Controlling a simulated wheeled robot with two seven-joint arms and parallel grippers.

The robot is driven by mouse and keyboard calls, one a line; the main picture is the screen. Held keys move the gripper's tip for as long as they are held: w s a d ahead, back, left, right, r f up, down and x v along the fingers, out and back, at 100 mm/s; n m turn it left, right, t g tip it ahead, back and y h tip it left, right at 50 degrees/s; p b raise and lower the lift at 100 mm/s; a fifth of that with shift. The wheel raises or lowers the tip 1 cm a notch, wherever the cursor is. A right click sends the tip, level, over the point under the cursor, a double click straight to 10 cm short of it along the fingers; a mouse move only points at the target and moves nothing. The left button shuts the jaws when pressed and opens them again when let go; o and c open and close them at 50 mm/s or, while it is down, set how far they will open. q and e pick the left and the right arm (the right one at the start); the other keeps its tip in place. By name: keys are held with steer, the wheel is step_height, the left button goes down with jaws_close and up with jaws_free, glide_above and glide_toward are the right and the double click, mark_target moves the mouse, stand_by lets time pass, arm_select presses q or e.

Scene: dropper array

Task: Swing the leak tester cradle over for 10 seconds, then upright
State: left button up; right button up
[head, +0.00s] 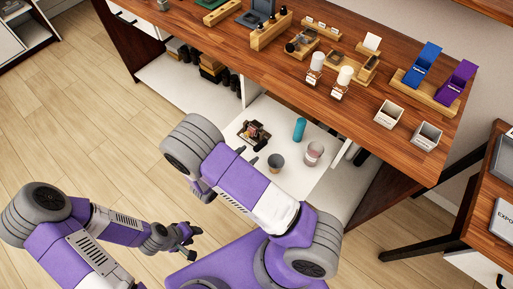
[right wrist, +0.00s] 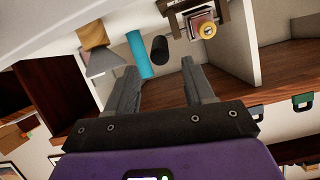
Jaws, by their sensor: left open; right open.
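What looks like the leak tester cradle (head: 254,134), a small dark frame with a pinkish part in it, sits on the white pulled-out shelf (head: 240,166) below the counter. In the right wrist view a dark bracket (right wrist: 203,22) holding a reddish block with a yellow round knob is at the top, beyond my right fingertips and apart from them. My right gripper (right wrist: 160,82) is open and empty there; in the head view my right arm hides it. My left gripper (head: 187,236) is open and empty above the floor, away from the shelf. I cannot tell the cradle's tilt exactly.
A cyan cylinder (head: 299,129), a grey cup (head: 275,163) and a pale jar (head: 313,152) stand on the shelf right of the cradle. The wooden counter (head: 300,90) above holds racks, bottles and boxes. The floor (head: 110,150) at left is clear.

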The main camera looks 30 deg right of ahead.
mark_target(255, 150)
steer(key=b+x, duration=0.2)
steer(key=x, duration=0.5)
steer(key=shift+d+f, duration=0.2)
steer(key=shift+d, duration=0.05)
jaws_close()
